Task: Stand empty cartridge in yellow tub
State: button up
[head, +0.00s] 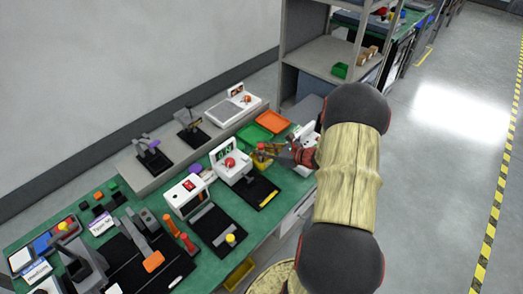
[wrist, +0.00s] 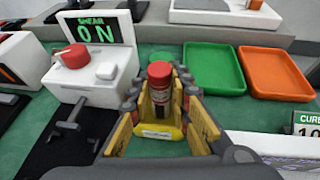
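A cartridge with a red cap (wrist: 159,71) and a partly clear, dark-looking body stands upright between the fingers of my gripper (wrist: 162,98) in the wrist view. The yellow tub (wrist: 158,132), with a pale label on its front, is around or just behind the cartridge's lower end; its floor is hidden. My gripper is open, one finger on each side of the cartridge, with a narrow gap seeming to show. In the head view the yellow tub (head: 262,162) is small and partly covered by my gripper (head: 275,152).
A green tray (wrist: 213,68) and an orange tray (wrist: 273,73) lie just right of the tub. A white device with a red knob (wrist: 72,57) and an "ON" display stands close on the left. A "CURE" device (wrist: 308,122) is at the right edge. Green bench shows between them.

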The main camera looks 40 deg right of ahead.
jog(key=shift+o, duration=0.6)
jog(key=shift+r, duration=0.1)
jog(key=shift+s+r, duration=0.1)
jog(key=shift+r, duration=0.1)
jog(key=p+v, duration=0.3)
jog(key=v, duration=0.9)
jog(key=w+a+r+n+g+y, duration=0.15)
jog(key=a+r+n+g, duration=0.25)
jog(key=a+r+n, duration=0.55)
jog(key=a+r+n+g+y, duration=0.2)
jog(key=a+n+g, duration=0.3)
jog(key=a, duration=0.9)
jog(key=s+a+r+n+t+h, duration=0.1)
jog(key=s+a+r+n+h, duration=0.5)
jog(key=n, duration=1.2)
jog(key=s+a+r, duration=0.4)
jog(key=s+r, duration=0.1)
jog(key=shift+s+r+n, duration=0.2)
jog(key=shift+s+n, duration=0.15)
